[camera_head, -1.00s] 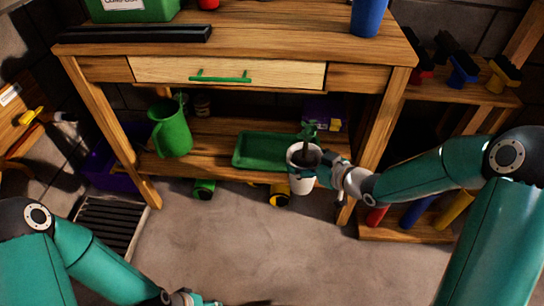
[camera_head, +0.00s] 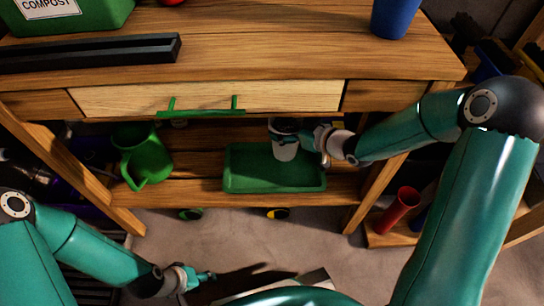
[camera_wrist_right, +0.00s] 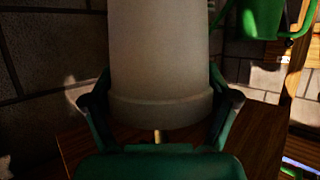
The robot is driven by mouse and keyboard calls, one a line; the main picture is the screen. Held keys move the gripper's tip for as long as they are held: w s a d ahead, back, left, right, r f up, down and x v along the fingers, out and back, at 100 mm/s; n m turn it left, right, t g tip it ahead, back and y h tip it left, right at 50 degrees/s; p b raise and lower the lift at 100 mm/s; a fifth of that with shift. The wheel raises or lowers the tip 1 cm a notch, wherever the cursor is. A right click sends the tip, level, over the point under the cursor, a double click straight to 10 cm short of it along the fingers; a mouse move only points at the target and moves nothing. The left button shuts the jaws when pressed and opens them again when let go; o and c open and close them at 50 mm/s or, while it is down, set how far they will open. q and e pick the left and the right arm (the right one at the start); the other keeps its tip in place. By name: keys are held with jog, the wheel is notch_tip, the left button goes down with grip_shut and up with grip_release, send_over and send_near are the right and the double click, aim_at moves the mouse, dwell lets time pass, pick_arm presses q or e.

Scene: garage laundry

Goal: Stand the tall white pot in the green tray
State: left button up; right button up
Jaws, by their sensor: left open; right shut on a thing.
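The tall white pot (camera_head: 285,150) is upright at the back right part of the green tray (camera_head: 245,180), under the bench's drawer. My right gripper (camera_head: 312,139) is shut on the pot from the right. In the right wrist view the pot (camera_wrist_right: 160,60) fills the middle between the two fingers (camera_wrist_right: 160,120). Whether the pot's base touches the tray floor I cannot tell. The pot's top is partly hidden by the bench edge. The tray lies on the lower wooden shelf. My left gripper (camera_head: 195,278) is open and empty, low over the floor.
A green watering can (camera_head: 145,160) stands on the shelf left of the tray. The bench top with its drawer (camera_head: 210,98) overhangs the shelf closely. A bench leg (camera_head: 375,200) stands to the right. A red tube (camera_head: 400,208) stands beyond it. The tray's left and front parts are clear.

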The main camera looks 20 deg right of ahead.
aim_at(284, 148)
jog(key=f+b, duration=0.1)
jog(key=f, duration=0.2)
jog(key=f+b, duration=0.1)
jog(key=f, duration=0.2)
jog(key=shift+w+a+b, duration=0.15)
jog(key=shift+w+b, duration=0.05)
jog(key=shift+b, duration=0.2)
jog(key=shift+f+b, duration=0.8)
jog(key=shift+f, duration=1.15)
jog(key=o, duration=1.4)
jog(key=shift+s, duration=0.1)
jog(key=shift+c, duration=0.2)
